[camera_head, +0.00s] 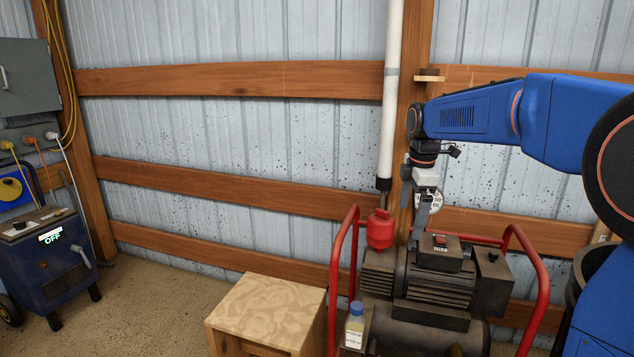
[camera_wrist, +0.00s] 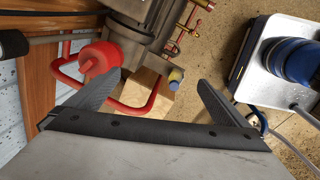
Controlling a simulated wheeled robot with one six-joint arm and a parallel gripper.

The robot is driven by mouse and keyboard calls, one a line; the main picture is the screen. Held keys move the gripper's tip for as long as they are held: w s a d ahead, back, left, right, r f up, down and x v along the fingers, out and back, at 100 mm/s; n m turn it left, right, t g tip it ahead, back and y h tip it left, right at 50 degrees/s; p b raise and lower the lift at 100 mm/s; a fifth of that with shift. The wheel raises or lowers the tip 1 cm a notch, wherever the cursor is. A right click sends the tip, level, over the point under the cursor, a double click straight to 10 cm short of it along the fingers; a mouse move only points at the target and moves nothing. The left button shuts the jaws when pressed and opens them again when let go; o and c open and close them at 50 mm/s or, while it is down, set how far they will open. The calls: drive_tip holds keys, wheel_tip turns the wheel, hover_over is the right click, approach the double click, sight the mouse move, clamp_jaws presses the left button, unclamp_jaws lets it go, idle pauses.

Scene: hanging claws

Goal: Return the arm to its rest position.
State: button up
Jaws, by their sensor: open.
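My blue arm reaches in from the right side of the head view, and its wrist points down. My gripper (camera_head: 419,236) hangs above the dark compressor (camera_head: 440,285), beside a red canister (camera_head: 381,229). In the wrist view my gripper (camera_wrist: 160,80) has its two dark fingers spread wide, with nothing held between them. The red canister (camera_wrist: 100,56) shows close to the left fingertip in that view. In the head view the fingers partly overlap one another and stand in front of a round gauge.
The compressor has a red tube frame (camera_head: 541,290). A blue-capped bottle (camera_head: 354,326) stands at its front left. A white pipe (camera_head: 391,100) runs down the wall post. A wooden box (camera_head: 268,306) stands left of the frame, and a blue machine (camera_head: 47,268) farther left. Floor between them is clear.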

drive_tip(key=s+d+f+m+t, duration=0.1)
drive_tip(key=s+d+m+t, duration=0.15)
drive_tip(key=s+m, duration=1.25)
drive_tip(key=s+f+m, duration=0.1)
drive_tip(key=s+f, duration=0.2)
drive_tip(key=s, duration=0.4)
drive_tip(key=s+d+f+m, duration=0.1)
drive_tip(key=s+f, duration=0.3)
drive_tip(key=s, duration=0.4)
drive_tip(key=s+f+m, duration=0.1)
drive_tip(key=s+f, duration=0.2)
drive_tip(key=s, duration=0.4)
drive_tip(key=shift+s+d+f+t, duration=0.2)
drive_tip(key=shift+s+t, duration=0.15)
drive_tip(key=shift+c, duration=0.3)
